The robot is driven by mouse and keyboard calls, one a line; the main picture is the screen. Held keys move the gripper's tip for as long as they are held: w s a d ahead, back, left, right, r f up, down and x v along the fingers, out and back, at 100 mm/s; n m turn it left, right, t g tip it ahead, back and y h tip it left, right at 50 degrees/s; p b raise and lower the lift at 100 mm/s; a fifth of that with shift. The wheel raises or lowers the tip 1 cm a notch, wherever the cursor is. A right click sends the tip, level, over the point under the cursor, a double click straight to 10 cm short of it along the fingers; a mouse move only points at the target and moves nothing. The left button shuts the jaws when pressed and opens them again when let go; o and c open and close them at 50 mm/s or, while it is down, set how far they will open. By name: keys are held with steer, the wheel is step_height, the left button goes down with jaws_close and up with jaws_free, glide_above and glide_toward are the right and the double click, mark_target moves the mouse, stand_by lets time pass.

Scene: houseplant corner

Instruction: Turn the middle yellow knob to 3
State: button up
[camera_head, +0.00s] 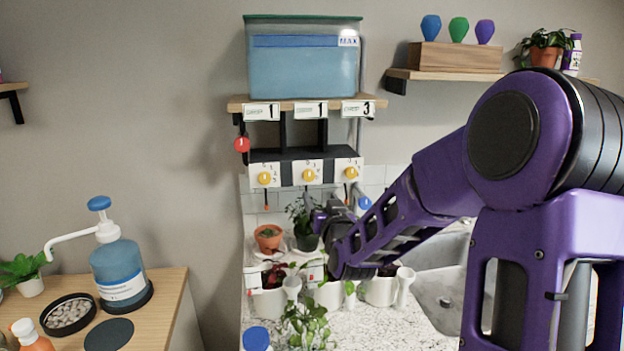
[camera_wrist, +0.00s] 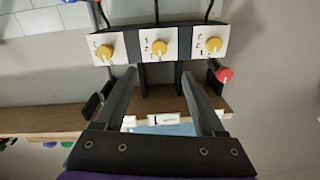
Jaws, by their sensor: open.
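The middle yellow knob (camera_head: 308,175) sits on a white plate of the black panel (camera_head: 320,153) under the tank shelf, between a left yellow knob (camera_head: 264,178) and a right one (camera_head: 351,172). The number it points to is too small to read. The wrist view is upside down; the middle knob (camera_wrist: 160,47) shows there just beyond and between my fingertips. My gripper (camera_wrist: 158,75) is open and empty, apart from the knob. In the head view it is small and partly hidden by my arm, below and right of the middle knob.
A shelf (camera_head: 234,104) above the panel bears a blue-filled tank (camera_head: 303,65) and cards reading 1, 1 and 3. Potted plants (camera_head: 268,237) stand on the counter below.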

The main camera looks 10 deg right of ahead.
mark_target(310, 177)
steer(key=w+p, duration=0.1)
steer(key=w, duration=1.2)
steer(key=shift+a, duration=0.15)
jaws_close()
